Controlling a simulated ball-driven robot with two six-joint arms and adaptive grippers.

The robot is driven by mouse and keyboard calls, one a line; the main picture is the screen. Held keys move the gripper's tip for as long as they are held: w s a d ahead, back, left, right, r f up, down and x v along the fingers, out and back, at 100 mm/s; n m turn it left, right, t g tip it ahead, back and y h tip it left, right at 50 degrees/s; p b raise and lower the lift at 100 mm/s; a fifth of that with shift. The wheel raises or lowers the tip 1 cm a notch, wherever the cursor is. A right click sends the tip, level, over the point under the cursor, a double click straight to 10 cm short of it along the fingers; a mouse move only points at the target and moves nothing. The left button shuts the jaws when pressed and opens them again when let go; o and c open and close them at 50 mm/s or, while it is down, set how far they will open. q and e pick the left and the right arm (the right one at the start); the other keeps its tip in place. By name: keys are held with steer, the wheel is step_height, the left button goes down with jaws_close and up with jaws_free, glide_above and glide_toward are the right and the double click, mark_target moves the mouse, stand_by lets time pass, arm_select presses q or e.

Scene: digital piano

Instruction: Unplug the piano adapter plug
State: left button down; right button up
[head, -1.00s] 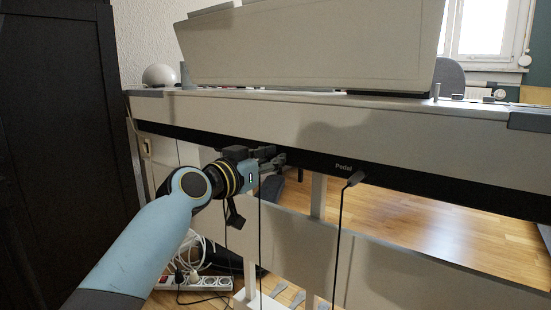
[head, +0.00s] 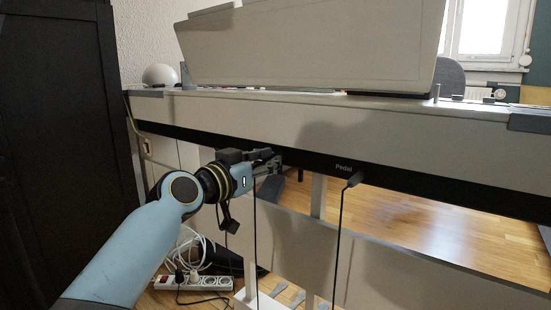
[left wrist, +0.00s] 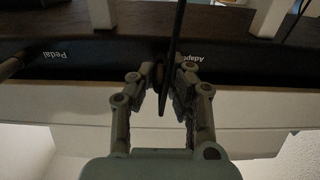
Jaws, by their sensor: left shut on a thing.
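The digital piano (head: 330,115) has a dark strip along its underside with sockets. My left gripper (head: 272,164) is at this strip, left of the Pedal label. In the left wrist view my left gripper (left wrist: 168,82) is shut on the dark adapter plug (left wrist: 163,98), with the fingers on both sides of it, beside the partly covered Adapter label. Its thin black cable (head: 256,240) hangs straight down. The fingers hide the plug in the head view, and I cannot tell whether its tip sits in the socket. My right gripper is not in view.
A second plug, the pedal plug (head: 355,179), sits in the strip to the right, with its cable (head: 340,240) hanging down. A white power strip (head: 195,282) with several cables lies on the floor. A dark cabinet (head: 50,150) stands at the left.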

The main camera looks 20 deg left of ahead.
arm_select(q)
steer(key=shift+s, duration=0.1)
stand_by(0.3)
steer(key=v, duration=0.5)
steer(key=shift+p, duration=0.3)
stand_by(0.6)
